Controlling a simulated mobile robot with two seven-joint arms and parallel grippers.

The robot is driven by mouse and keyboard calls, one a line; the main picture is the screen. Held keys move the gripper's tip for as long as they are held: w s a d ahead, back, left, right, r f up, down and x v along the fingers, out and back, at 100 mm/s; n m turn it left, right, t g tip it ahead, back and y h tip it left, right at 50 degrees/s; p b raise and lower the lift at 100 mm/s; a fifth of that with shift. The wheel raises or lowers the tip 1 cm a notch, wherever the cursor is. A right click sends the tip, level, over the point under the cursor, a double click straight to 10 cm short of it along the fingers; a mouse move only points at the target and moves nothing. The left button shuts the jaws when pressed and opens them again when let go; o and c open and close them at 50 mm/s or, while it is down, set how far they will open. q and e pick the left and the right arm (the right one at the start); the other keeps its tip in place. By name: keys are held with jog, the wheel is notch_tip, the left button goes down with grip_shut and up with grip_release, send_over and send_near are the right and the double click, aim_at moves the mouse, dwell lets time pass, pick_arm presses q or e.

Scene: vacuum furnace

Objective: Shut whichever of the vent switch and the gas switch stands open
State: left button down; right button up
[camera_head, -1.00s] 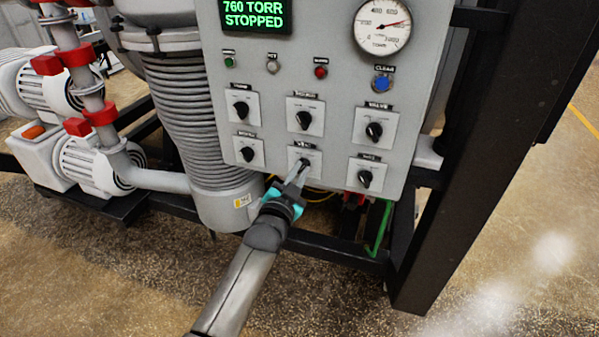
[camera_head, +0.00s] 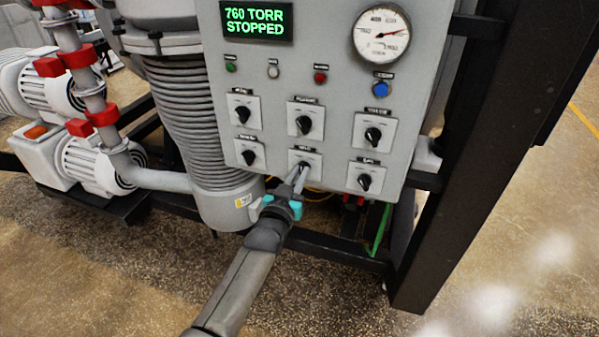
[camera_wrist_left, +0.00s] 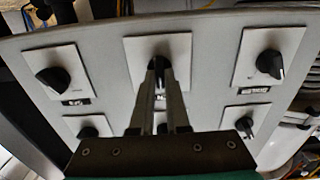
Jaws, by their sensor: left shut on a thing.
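The vent switch (camera_head: 304,163) is a black knob on a white plate, in the middle of the panel's bottom row. My left gripper (camera_head: 301,174) reaches up to it from below and is shut on its knob. In the left wrist view the fingers (camera_wrist_left: 160,82) close around the vent knob (camera_wrist_left: 160,46), which looks about upright there. The fingers partly hide it. The gas switch (camera_head: 364,182) is a similar black knob to the right of the vent switch, untouched. It shows at the left of the left wrist view (camera_wrist_left: 53,78). My right gripper is not in view.
Several other knobs (camera_head: 305,124) sit close around on the grey panel (camera_head: 275,95). The display (camera_head: 256,22) reads 760 TORR STOPPED. A dark frame post (camera_head: 450,210) stands right of the panel, and a ribbed column (camera_head: 190,115) stands left of it.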

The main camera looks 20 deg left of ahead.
pick_arm(q)
jog(key=n, duration=0.5)
jog(key=shift+a+f+n, duration=0.1)
jog(key=shift+n, duration=0.2)
dwell(0.5)
jog(key=c, duration=0.9)
grip_release()
jog(key=shift+s, duration=0.1)
jog(key=s+p, duration=0.2)
jog(key=s, duration=1.3)
jog(key=shift+a, duration=0.25)
